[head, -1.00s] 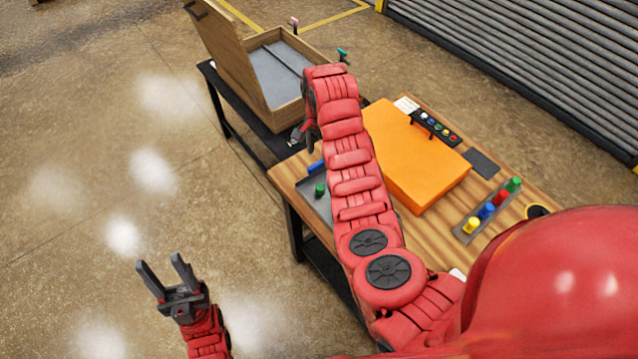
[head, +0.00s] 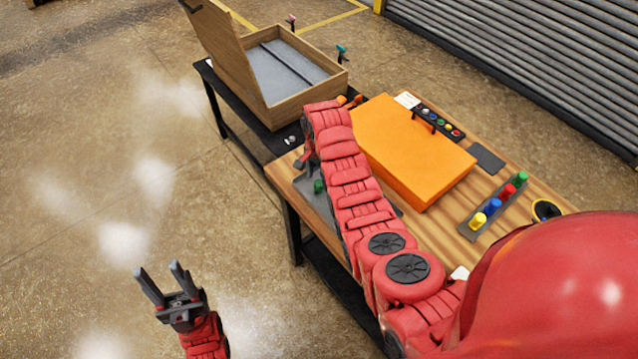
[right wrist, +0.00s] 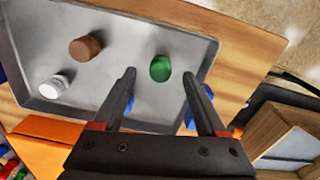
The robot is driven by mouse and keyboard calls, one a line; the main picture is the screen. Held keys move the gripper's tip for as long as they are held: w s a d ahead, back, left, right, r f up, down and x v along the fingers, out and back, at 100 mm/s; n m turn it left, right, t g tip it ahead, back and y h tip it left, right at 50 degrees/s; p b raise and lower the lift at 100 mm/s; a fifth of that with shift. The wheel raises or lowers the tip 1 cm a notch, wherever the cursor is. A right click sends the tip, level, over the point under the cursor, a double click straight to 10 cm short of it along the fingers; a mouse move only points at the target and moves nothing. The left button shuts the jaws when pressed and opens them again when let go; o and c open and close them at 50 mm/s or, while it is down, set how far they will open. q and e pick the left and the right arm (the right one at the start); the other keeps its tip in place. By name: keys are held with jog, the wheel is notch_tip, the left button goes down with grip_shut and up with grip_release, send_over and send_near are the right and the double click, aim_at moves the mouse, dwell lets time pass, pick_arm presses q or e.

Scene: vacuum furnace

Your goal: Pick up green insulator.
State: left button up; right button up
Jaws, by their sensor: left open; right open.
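The green insulator (right wrist: 160,68) is a short green cylinder on a grey metal tray (right wrist: 110,22). In the right wrist view it appears between the fingers of my right gripper (right wrist: 159,77), which is open and empty. The tips look short of it, with no contact visible. In the head view the green insulator (head: 318,186) shows left of my right arm; that arm hides much of the tray, and the right gripper is mostly hidden there. My left gripper (head: 162,269) is open and empty over the floor, away from the table.
An orange box (head: 410,150) and a rack (head: 470,230) of coloured cylinders lie on the wooden table. An open wooden box (head: 300,97) stands behind.

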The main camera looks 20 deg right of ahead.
aim_at(319, 182)
jog(key=shift+f+p, duration=0.4)
jog(key=shift+f, duration=1.15)
grip_shut()
